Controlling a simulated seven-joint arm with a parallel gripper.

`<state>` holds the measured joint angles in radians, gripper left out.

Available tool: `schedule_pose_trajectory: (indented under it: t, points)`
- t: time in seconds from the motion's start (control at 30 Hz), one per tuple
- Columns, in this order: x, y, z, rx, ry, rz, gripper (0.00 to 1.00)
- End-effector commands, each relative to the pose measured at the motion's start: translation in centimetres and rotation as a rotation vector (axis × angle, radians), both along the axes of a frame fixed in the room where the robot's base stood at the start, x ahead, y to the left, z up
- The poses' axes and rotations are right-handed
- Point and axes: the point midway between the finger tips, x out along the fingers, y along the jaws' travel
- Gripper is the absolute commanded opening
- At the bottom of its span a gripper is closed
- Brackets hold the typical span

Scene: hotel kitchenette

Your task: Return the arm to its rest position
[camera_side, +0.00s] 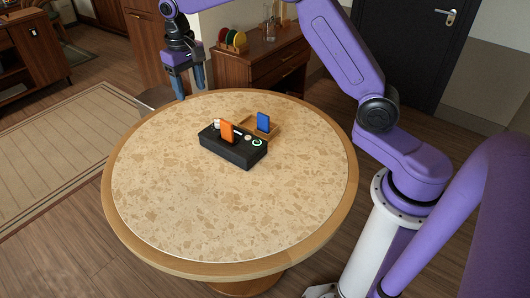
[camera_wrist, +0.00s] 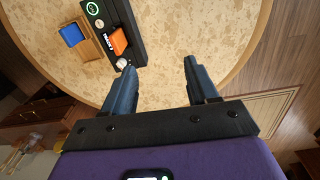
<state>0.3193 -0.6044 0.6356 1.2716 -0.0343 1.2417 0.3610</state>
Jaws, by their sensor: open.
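My gripper (camera_side: 189,82) is up above the far left edge of the round table (camera_side: 230,220) in the side view. In the wrist view my gripper (camera_wrist: 158,72) has its two blue-grey fingers apart, with nothing between them. A black box (camera_side: 236,150) stands on the table, clear of the gripper. An orange piece (camera_side: 227,131) stands upright on the box. In the wrist view the black box (camera_wrist: 124,22) and the orange piece (camera_wrist: 119,41) lie beyond the left finger.
A wooden tray (camera_side: 272,127) with an upright blue piece (camera_side: 263,121) sits behind the black box. The front of the table is bare. A wooden cabinet (camera_side: 262,68) with a rack of coloured discs (camera_side: 233,38) stands behind the table.

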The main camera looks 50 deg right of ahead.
Motion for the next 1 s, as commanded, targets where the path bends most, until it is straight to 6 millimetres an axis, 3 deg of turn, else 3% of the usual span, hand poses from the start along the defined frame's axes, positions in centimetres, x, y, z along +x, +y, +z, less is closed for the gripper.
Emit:
schedule_pose_trajectory:
  t: [0.2, 0.47, 0.67, 0.8, 1.0]
  points:
    - [-7.9, 3.7, 1.9, 0.010, -0.004, 0.242, 0.58]
    - [-18.3, 5.0, 2.8, 0.022, -0.007, 0.528, 0.58]
    - [-26.5, 3.9, 2.5, 0.030, -0.007, 0.747, 0.58]
    - [-31.9, 2.0, 1.8, 0.037, -0.009, 0.899, 0.58]
    - [-37.7, -0.9, 0.4, 0.043, -0.008, 1.076, 0.58]
